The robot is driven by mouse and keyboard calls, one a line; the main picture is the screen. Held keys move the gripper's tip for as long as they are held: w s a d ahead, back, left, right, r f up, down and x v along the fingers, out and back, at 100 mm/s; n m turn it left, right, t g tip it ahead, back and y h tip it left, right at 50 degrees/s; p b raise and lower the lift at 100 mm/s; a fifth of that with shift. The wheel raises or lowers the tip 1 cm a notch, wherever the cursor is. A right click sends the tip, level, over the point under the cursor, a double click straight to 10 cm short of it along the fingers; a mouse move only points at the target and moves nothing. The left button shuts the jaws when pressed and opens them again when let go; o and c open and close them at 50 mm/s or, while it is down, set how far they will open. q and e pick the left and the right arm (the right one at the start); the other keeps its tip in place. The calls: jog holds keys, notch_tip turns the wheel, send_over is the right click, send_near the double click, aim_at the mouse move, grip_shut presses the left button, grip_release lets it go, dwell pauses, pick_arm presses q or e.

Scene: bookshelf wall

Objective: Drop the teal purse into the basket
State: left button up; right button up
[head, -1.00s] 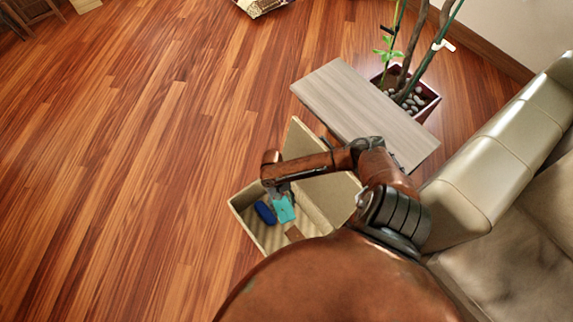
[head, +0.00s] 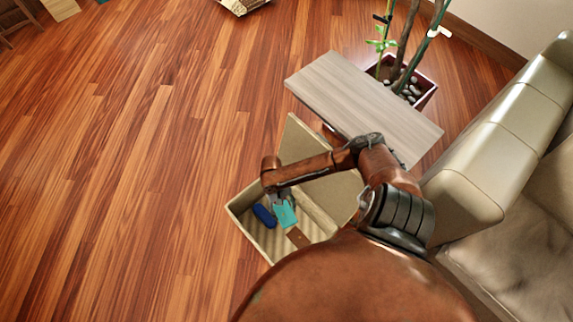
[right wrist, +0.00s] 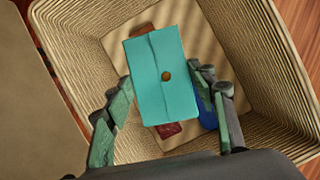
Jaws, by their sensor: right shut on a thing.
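The teal purse (head: 284,214) is a flat rectangle with a brown button, seen face-on in the right wrist view (right wrist: 160,75). My right gripper (head: 281,199) is shut on it, with a finger on each side of the purse in the right wrist view (right wrist: 168,100). The purse is over the opening of the woven beige basket (head: 249,240), whose walls surround it in the right wrist view (right wrist: 262,55). I cannot tell how far it is above the basket floor. My left gripper does not show.
In the basket are a blue item (head: 264,215), a brown item (head: 297,237) and a dark red item (right wrist: 169,130). The basket's lid (head: 297,142) stands open. A grey wood table (head: 360,95), a potted plant (head: 415,90) and a beige sofa (head: 485,160) are nearby.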

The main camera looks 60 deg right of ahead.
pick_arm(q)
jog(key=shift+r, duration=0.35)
pick_arm(e)
jog(key=shift+f, duration=0.1)
jog(key=o, duration=1.3)
jog(key=v, duration=1.2)
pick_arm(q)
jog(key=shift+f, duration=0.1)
pick_arm(e)
jog(key=shift+s, duration=0.1)
